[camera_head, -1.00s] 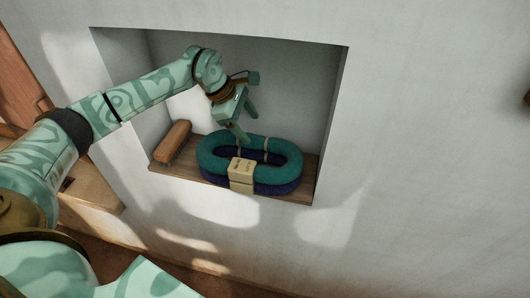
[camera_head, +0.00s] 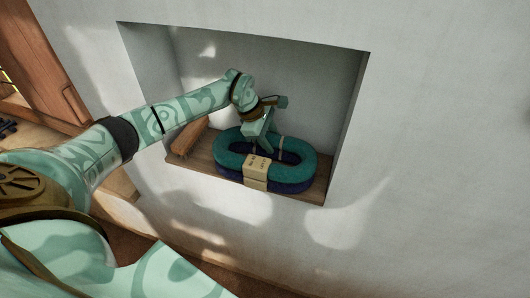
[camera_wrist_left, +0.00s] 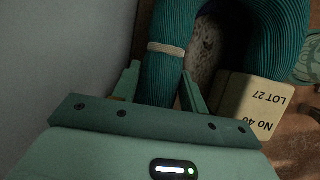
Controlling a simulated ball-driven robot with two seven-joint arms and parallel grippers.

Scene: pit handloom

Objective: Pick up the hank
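A teal hank (camera_head: 232,155), a thick oval ring with pale ties, lies on top of a dark blue hank (camera_head: 292,187) in a wall niche. A cream tag (camera_head: 256,168) hangs over the front; in the left wrist view the tag (camera_wrist_left: 250,105) reads "No 40 LOT 27". Contact is unclear. My right gripper is out of view.
The niche has a wooden shelf board (camera_head: 203,165) and close side walls. A brown wooden block (camera_head: 188,137) stands at its left, partly behind my arm. The white wall (camera_head: 430,170) to the right is bare.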

